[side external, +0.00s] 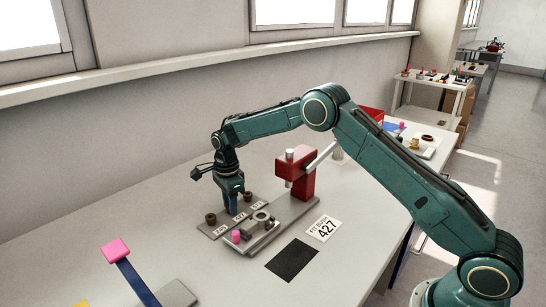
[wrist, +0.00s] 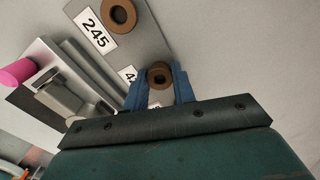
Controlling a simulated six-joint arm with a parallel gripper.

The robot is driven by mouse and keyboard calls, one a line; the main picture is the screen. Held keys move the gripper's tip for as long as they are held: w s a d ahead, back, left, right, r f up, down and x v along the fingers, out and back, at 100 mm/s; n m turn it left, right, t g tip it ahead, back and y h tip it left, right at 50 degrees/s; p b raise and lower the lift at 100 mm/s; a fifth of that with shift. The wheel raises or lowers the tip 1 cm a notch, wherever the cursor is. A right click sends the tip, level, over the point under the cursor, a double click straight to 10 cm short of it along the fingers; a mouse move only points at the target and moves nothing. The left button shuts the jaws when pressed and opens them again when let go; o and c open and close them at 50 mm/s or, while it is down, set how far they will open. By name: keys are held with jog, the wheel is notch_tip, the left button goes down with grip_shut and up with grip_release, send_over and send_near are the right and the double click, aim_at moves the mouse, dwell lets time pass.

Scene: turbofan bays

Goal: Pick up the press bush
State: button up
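Brown ring-shaped bushes stand in a row on a grey plate (side external: 208,231), each by a white number label. One bush (side external: 211,218) is at the near left and another (side external: 248,196) at the far right. The wrist view shows a bush (wrist: 118,15) beside the label 245 (wrist: 95,31). My gripper (side external: 233,210) points down at the middle of the row. In the wrist view its blue fingers (wrist: 161,88) stand either side of a bush (wrist: 159,74), close to its sides; whether they press on it is unclear.
A card (side external: 323,228) reads FIT BUSH 427. A red press (side external: 297,178) stands behind a metal fixture (side external: 262,222) with a pink knob (side external: 236,236). A black mat (side external: 292,260) lies in front.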

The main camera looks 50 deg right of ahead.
jog(key=shift+c, duration=0.6)
jog(key=shift+r, duration=0.15)
notch_tip(320, 180, up, 20)
dwell(0.3)
jog(key=shift+s+f, duration=0.1)
jog(key=shift+f, duration=0.15)
dwell(0.6)
send_over(262, 217)
notch_tip(262, 217, down, 8)
dwell(0.6)
jog(key=shift+f, duration=0.15)
jog(key=shift+f, duration=2.75)
jog(key=shift+f, duration=0.65)
